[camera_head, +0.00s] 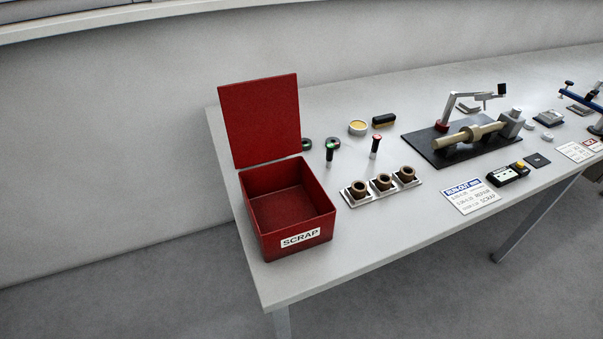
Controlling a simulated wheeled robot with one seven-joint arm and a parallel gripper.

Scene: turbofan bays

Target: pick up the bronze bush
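Three brown bronze-coloured bushes stand in a row on a light metal tray (372,199) on the grey bench. They are the left bush (358,189), the middle bush (382,181) and the right bush (406,174). Each looks like a short upright ring with a dark opening, seated in its own place. Nothing covers them from this view. I cannot tell which one the task names. My gripper is not in view.
An open red scrap bin (287,240) with its lid raised stands left of the tray. Small gauges (374,146) stand behind it. A run-out card (470,196) lies to the right, near a shaft fixture (467,136) on a black plate. The bench front edge before the tray is clear.

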